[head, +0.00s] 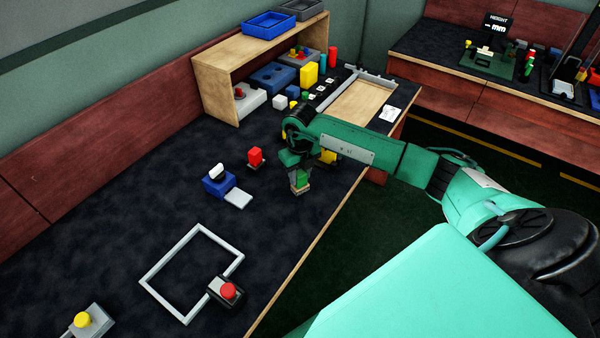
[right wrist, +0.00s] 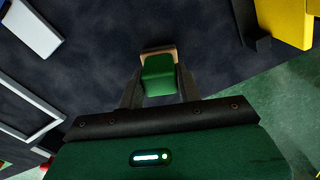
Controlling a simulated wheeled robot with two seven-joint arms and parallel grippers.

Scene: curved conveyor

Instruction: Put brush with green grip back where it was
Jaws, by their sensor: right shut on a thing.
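The brush with the green grip (head: 301,180) is between the fingers of my right gripper (head: 298,172), over the dark table near its right edge. Its tan lower part points down; I cannot tell whether it touches the table. In the right wrist view the green grip (right wrist: 158,76) sits between the two dark fingertips, with a tan edge beyond it. The right gripper is shut on it. A red-gripped piece (head: 255,156) stands to the left. My left gripper is not in view.
A blue device with a grey plate (head: 218,183) lies left of the gripper. A grey square frame (head: 165,258) and a red button box (head: 228,292) are nearer. A wooden shelf (head: 220,85) and a wooden tray (head: 352,104) are at the back. A yellow thing (head: 328,156) is just behind the gripper.

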